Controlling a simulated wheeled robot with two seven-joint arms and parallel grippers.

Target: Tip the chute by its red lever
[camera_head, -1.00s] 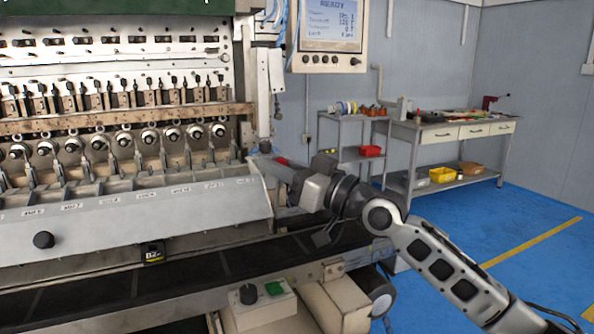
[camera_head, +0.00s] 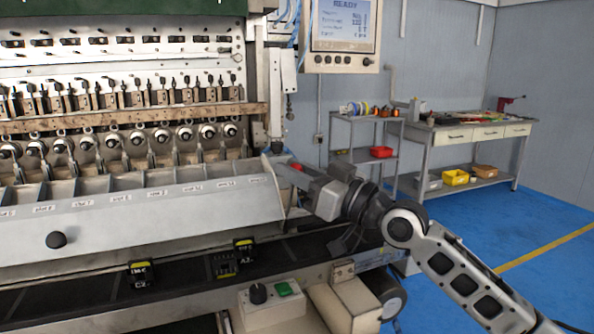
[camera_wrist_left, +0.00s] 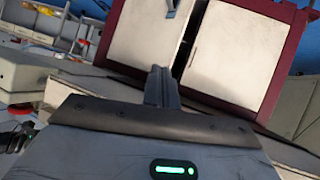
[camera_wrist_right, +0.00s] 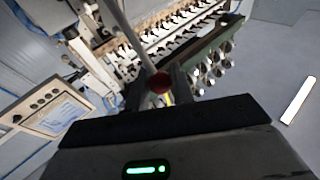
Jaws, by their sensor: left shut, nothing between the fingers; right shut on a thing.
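The chute (camera_head: 150,212) is a long pale grey trough with labelled slots, along the front of the winder. A black knob (camera_head: 56,240) sits on its front face. The red lever knob (camera_head: 296,167) shows at the chute's right end. My right gripper (camera_head: 284,172) is there, shut on the lever. In the right wrist view the round red lever end (camera_wrist_right: 159,83) sits between the fingertips, its grey rod running up and away. My left gripper (camera_wrist_left: 160,85) shows only in its own wrist view, shut and empty, before a white-doored cabinet with dark red edges (camera_wrist_left: 245,50).
Below the chute runs a dark belt (camera_head: 185,282) with small black-and-yellow pieces (camera_head: 140,275) and (camera_head: 244,250), and a dark piece (camera_head: 224,265) between. A control box (camera_head: 270,305) with a green button stands in front. A screen (camera_head: 343,30) hangs above; a bench (camera_head: 470,135) stands right.

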